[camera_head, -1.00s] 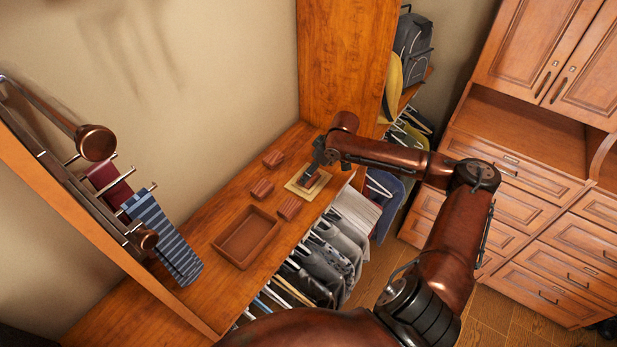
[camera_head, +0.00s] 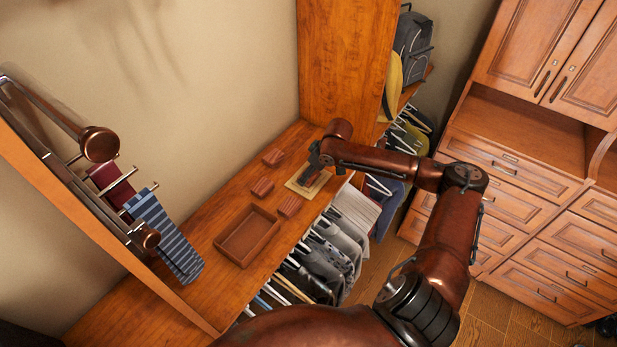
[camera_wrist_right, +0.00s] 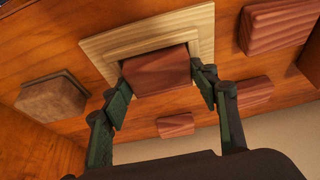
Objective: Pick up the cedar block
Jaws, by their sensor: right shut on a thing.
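My right gripper (camera_head: 309,174) points down over a pale square wooden frame (camera_head: 292,186) on the shelf. In the right wrist view, its two fingers (camera_wrist_right: 163,92) are shut on a smooth reddish-brown block, the cedar block (camera_wrist_right: 157,70). The block is over the opening of the stepped pale frame (camera_wrist_right: 94,48). I cannot tell whether it still touches the frame. In the head view the arm mostly hides the held block. My left gripper is not in view.
Similar blocks lie loose on the shelf: one at the back (camera_head: 273,158), one in the middle (camera_head: 262,187), one near the front edge (camera_head: 290,205). An empty brown tray (camera_head: 246,262) is left of them. A duller brown block (camera_wrist_right: 52,97) shows in the wrist view. Clothes hang below.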

